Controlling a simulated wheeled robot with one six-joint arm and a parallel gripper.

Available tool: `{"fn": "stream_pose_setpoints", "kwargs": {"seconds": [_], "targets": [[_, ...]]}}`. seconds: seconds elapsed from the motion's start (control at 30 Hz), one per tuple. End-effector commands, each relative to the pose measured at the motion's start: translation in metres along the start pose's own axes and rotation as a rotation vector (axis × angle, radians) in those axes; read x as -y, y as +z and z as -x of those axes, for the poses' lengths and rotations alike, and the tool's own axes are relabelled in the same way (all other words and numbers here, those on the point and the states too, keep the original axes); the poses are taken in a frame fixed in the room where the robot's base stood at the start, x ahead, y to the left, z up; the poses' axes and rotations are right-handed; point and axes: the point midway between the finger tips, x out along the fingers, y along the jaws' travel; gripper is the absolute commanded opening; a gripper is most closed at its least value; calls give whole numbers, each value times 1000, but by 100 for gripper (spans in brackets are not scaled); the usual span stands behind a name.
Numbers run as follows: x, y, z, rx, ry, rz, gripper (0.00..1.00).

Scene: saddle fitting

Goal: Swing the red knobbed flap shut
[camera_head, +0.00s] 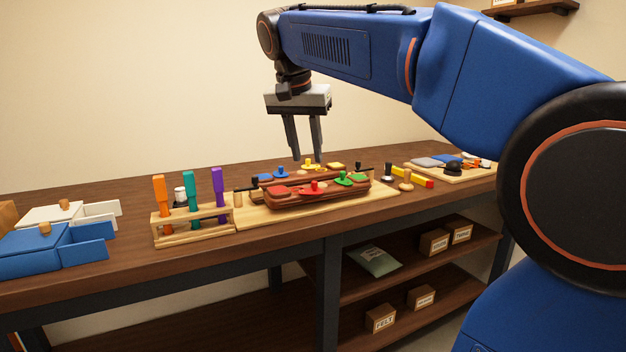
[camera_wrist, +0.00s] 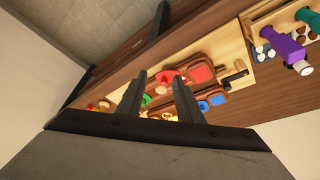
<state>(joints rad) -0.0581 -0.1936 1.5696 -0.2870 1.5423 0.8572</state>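The red knobbed flap (camera_head: 313,188) is on the near side of the brown saddle piece (camera_head: 318,200), which lies on a light wooden board (camera_head: 255,217). A flat red patch (camera_head: 283,190) lies just left of the flap, and the flap appears swung aside from it. In the wrist view the red flap (camera_wrist: 166,76) shows between my fingers, with the red patch (camera_wrist: 200,75) to its right. My gripper (camera_head: 306,158) is open and empty, pointing down above the far side of the saddle. It does not touch the flap.
Green (camera_head: 343,178), blue (camera_head: 280,172) and yellow (camera_head: 308,163) knobbed flaps sit close around the red one. A rack (camera_head: 195,233) of coloured-handled tools stands to the left. Stamps (camera_head: 388,172) stand to the right. Blue (camera_head: 40,250) and white boxes are at far left.

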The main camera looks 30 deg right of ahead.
Motion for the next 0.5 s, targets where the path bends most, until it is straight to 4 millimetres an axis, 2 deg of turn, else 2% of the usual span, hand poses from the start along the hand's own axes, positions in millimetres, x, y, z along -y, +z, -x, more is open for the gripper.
{"fn": "stream_pose_setpoints", "kwargs": {"seconds": [0.03,0.1,0.2,0.37,0.5], "targets": [[10,-14,7,-4,14,-42,33],[19,-29,16,-11,35,-101,33],[29,-44,25,-18,58,-170,33],[36,-57,33,-27,77,-233,33],[37,-59,30,-29,81,-246,33]]}}
